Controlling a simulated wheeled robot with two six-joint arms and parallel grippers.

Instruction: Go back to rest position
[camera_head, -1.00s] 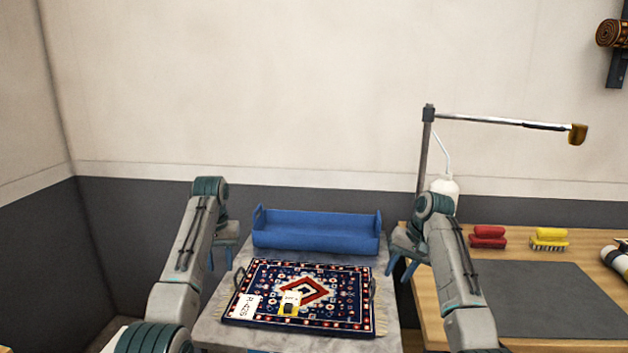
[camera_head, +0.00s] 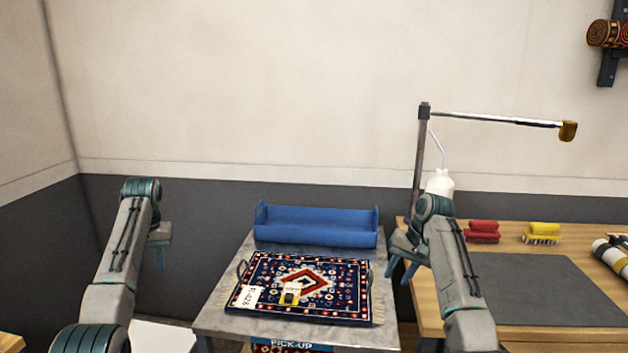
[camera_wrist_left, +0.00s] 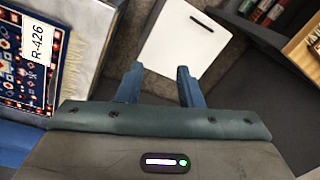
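My left gripper (camera_head: 150,262) hangs in the air to the left of the grey table, clear of it. In the left wrist view its two blue fingers (camera_wrist_left: 160,85) stand apart with nothing between them. My right gripper (camera_head: 403,272) is at the right side of the table, by the gap before the wooden bench. Its blue fingers look spread and I see nothing held.
A blue tray (camera_head: 316,234) stands at the table's back. The wooden bench (camera_head: 535,340) at right holds a dark mat (camera_head: 545,290), a red brush (camera_head: 482,231), a yellow brush (camera_head: 542,232) and a white bottle (camera_head: 439,184). A white panel (camera_wrist_left: 183,42) lies below my left gripper.

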